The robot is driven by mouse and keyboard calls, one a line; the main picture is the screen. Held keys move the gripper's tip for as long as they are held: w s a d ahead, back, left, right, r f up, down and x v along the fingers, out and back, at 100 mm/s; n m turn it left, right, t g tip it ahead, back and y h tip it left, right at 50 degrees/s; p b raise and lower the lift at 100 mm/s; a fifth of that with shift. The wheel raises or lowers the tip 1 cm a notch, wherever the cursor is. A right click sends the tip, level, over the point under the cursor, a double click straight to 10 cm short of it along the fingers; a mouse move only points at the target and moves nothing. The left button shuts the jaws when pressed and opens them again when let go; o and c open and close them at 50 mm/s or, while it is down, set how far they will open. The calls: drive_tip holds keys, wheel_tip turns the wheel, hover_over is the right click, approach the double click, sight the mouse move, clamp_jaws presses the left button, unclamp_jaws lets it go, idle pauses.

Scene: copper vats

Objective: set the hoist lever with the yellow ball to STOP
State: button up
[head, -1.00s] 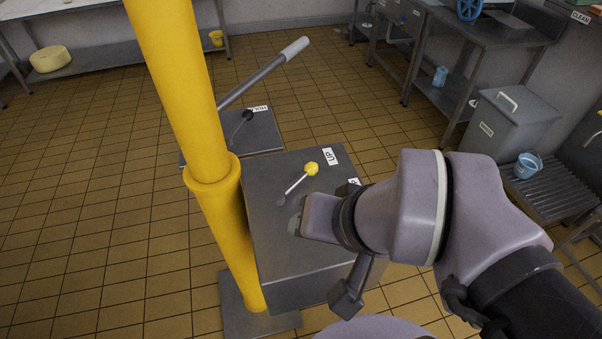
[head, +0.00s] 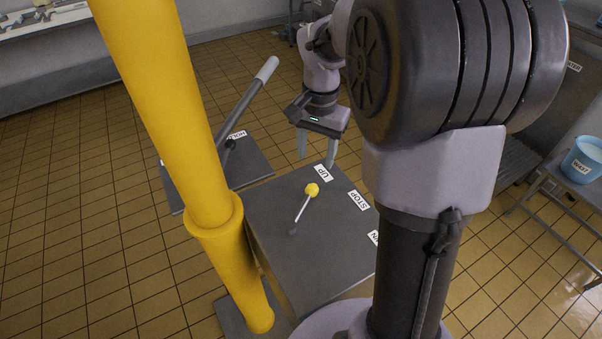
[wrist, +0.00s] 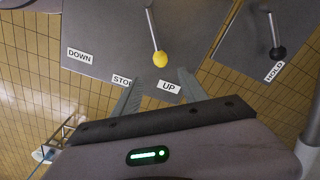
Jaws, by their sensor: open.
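The hoist lever is a thin rod with a yellow ball (head: 312,189) on its end, on top of a grey box (head: 285,245). It leans toward the UP label (head: 321,173). The STOP label (head: 358,200) is beside UP, and a third label, partly hidden in the head view, reads DOWN (wrist: 79,56) in the wrist view. My gripper (head: 316,164) is open and empty, fingers pointing down, just beyond the box's UP edge. In the wrist view the yellow ball (wrist: 160,58) shows ahead of the fingers, nearer the UP label (wrist: 170,87), and is not touched. One finger partly covers the STOP label (wrist: 122,80).
A yellow post (head: 190,140) stands left of the box. Behind it is a second grey box (head: 250,165) with a black-ball lever (wrist: 277,53) and a HOLD label (wrist: 273,71). A long grey-handled bar (head: 266,70) slants up there. A blue bucket (head: 583,160) stands at right.

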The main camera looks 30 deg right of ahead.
sight(313, 185)
wheel_tip(313, 185, down, 12)
drive_tip(key=b, duration=0.3)
drive_tip(key=shift+w+a+b, duration=0.15)
drive_tip(key=shift+b, duration=0.25)
drive_tip(key=shift+r, duration=0.1)
clamp_jaws()
idle(0.7)
